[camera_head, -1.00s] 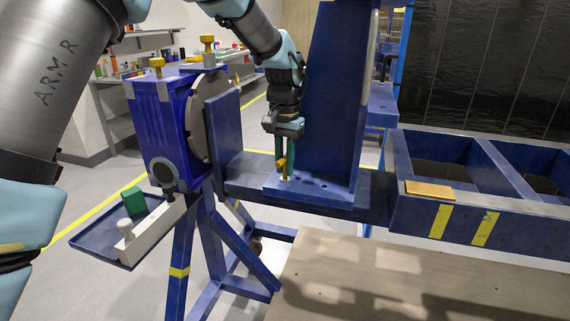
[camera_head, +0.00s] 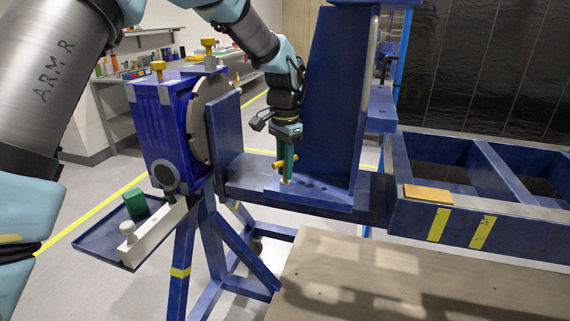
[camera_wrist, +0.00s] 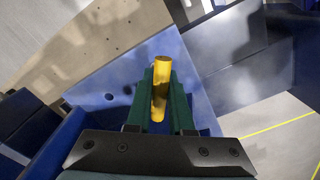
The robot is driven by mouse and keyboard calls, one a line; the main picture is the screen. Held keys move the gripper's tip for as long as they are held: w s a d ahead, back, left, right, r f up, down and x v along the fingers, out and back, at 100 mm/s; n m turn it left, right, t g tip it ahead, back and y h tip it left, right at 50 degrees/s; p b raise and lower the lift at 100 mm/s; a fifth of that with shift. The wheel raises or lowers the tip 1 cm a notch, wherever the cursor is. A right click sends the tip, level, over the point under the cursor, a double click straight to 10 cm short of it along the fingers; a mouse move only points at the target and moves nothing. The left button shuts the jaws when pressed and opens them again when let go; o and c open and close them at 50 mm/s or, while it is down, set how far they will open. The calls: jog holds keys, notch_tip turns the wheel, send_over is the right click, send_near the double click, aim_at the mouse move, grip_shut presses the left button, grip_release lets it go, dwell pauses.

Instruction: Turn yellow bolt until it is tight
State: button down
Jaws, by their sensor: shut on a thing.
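The yellow bolt (camera_head: 279,164) stands on the blue base plate of the jig (camera_head: 318,190), with its yellow cross handle showing beside my fingers. My gripper (camera_head: 288,171) points down over it, its green fingers shut on the bolt. In the wrist view the yellow bolt (camera_wrist: 160,86) lies between the two green fingers of my gripper (camera_wrist: 161,98). The bolt's lower end sits at the plate, but its thread is hidden, so how deep it is seated cannot be told.
A tall blue upright (camera_head: 335,95) stands close to the right of my gripper. Several holes show in the base plate. A blue rotary housing (camera_head: 170,130) with yellow knobs is at left. A small tray (camera_head: 90,240) holds a green block (camera_head: 135,203). A wooden table (camera_head: 400,280) is in front.

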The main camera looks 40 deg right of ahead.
jog(key=m+p, duration=0.1)
jog(key=m, duration=0.2)
jog(key=shift+r+m, duration=0.15)
jog(key=shift+m, duration=0.25)
jog(key=m+p, duration=0.1)
jog(key=m, duration=0.2)
jog(key=shift+m+p, duration=0.3)
jog(key=m+p, duration=0.1)
jog(key=m, duration=0.2)
jog(key=shift+m+p, duration=0.3)
jog(key=shift+p, duration=0.05)
jog(key=m+p, duration=0.1)
jog(key=m, duration=0.2)
jog(key=shift+m+p, duration=0.3)
jog(key=m+p, duration=0.1)
jog(key=m, duration=0.2)
jog(key=shift+m+p, duration=0.3)
jog(key=shift+p, duration=0.1)
jog(key=m+p, duration=0.2)
jog(key=m, duration=0.1)
jog(key=shift+m, duration=0.4)
jog(key=m+p, duration=0.2)
jog(key=m, duration=0.3)
jog(key=shift+m, duration=0.4)
jog(key=shift+p, duration=0.3)
